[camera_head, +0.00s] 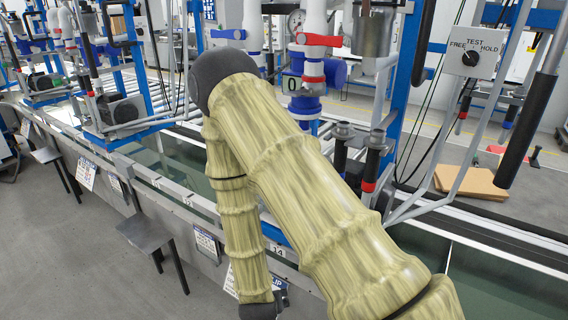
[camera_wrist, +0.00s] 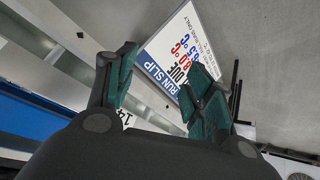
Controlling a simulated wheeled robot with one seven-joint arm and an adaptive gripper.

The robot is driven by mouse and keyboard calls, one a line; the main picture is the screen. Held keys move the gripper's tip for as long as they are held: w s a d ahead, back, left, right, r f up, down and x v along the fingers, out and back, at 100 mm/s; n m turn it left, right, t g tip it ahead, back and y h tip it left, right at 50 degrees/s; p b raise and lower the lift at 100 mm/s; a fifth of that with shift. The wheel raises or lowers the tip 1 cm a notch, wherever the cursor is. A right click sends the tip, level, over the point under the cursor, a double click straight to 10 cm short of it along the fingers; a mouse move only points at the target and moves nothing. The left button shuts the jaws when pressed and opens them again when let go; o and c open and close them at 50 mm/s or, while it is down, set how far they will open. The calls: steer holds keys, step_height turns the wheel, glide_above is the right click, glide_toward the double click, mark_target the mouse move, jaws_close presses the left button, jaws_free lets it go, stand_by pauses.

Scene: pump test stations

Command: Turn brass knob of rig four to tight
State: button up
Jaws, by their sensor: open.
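I cannot make out a brass knob or a rig-four label in either view. My gripper (camera_wrist: 163,85) is open and empty in the wrist view, its green-padded fingers apart in front of a white run slip (camera_wrist: 182,48). In the head view my arm, in a yellowish sleeve, crosses the middle and hangs down, with the dark gripper end (camera_head: 264,304) low beside the bench front. The arm hides part of the nearest rig.
Red and blue valves (camera_head: 318,40) and a gauge (camera_head: 297,20) stand behind my arm. A 14 label (camera_head: 278,251) is on the bench edge. A grey stool-like step (camera_head: 146,231) juts out at left. The grey floor (camera_head: 90,270) at lower left is mostly clear.

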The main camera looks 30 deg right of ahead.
steer(key=w+d+r+m+h+p, duration=0.2)
steer(key=w+r+m+p, duration=0.15)
steer(key=r, duration=0.85)
steer(key=w+d+r+m+h+p, duration=0.1)
steer(key=w+r+m+h+p, duration=0.2)
steer(key=r, duration=0.9)
steer(key=w+d+r+m+h+p, duration=0.15)
steer(key=w+r, duration=0.25)
steer(key=r, duration=0.7)
steer(key=shift+m+g+h, duration=0.25)
steer(key=shift+m+g, duration=0.15)
steer(key=x, duration=0.3)
steer(key=p+x, duration=0.1)
steer(key=x, duration=0.7)
steer(key=shift+d+r+p, duration=0.1)
steer(key=shift+r+p, duration=0.2)
steer(key=shift+c, duration=0.3)
steer(key=c, duration=0.9)
